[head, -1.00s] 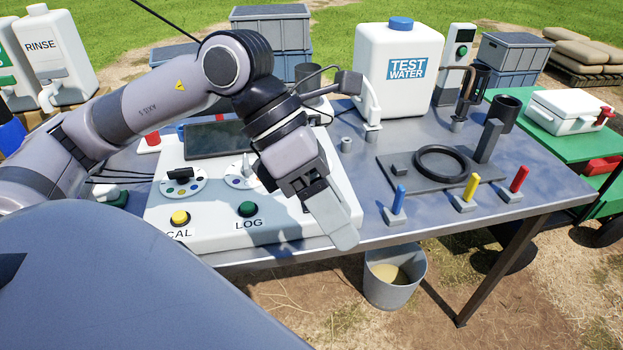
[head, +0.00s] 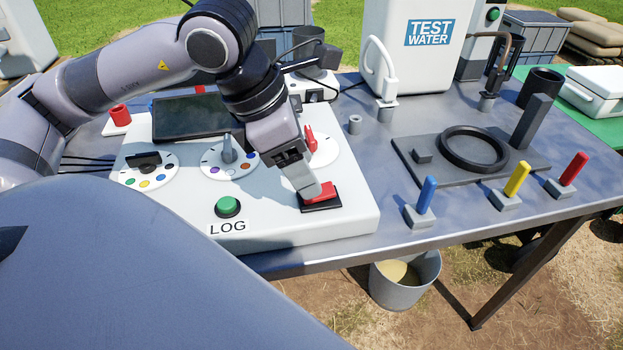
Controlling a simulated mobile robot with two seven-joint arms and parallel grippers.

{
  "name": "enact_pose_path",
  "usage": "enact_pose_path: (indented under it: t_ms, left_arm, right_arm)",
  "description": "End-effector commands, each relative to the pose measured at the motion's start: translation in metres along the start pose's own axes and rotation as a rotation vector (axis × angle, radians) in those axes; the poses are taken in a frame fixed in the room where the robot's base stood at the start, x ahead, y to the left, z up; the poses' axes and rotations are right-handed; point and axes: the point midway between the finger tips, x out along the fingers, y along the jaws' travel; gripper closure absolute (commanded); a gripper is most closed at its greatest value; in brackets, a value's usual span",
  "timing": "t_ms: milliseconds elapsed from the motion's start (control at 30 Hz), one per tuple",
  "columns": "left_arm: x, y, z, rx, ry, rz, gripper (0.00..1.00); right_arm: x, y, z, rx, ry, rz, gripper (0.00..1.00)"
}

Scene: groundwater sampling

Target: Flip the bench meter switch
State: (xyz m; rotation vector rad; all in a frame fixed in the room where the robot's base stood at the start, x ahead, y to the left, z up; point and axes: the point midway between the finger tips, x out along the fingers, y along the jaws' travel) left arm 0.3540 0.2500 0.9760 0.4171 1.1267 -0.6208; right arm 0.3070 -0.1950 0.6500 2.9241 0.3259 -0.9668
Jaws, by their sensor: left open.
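The white bench meter (head: 290,225) lies on the grey table. Its red rocker switch (head: 322,191) in a black base is at the right front of the panel. My left gripper (head: 308,190) is right at the switch, its fingertips over the left part of the red rocker and seemingly touching it. The jaws are open, with nothing seen between them. The fingers hide part of the switch, so which way it is tipped is hard to tell. My right gripper is not in view.
On the meter are a dark screen (head: 193,116), two dials with knobs, a red pointer (head: 310,139) and a green LOG button (head: 228,207). To the right stand blue (head: 426,194), yellow (head: 516,179) and red (head: 573,168) pegs and a black ring fixture (head: 474,148). A bucket (head: 405,280) stands below.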

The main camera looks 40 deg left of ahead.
Motion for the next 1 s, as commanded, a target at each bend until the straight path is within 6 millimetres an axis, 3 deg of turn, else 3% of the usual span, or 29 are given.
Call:
enact_pose_path:
  t_ms: [233, 567, 767, 1000]
  left_arm:
    - [0.032, 0.0, 0.0, 0.001, 0.001, -0.002, 0.43]
    - [0.037, 0.0, 0.0, 0.001, -0.001, -0.001, 0.43]
    - [0.037, 0.0, 0.0, 0.001, -0.001, -0.001, 0.99]
    - [0.036, 0.0, 0.003, 0.001, 0.027, -0.004, 0.99]
  right_arm:
    - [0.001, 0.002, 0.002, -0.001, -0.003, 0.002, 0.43]
    - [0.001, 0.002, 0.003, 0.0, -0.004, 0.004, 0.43]
    - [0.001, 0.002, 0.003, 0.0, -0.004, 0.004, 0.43]
    - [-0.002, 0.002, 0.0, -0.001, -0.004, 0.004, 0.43]
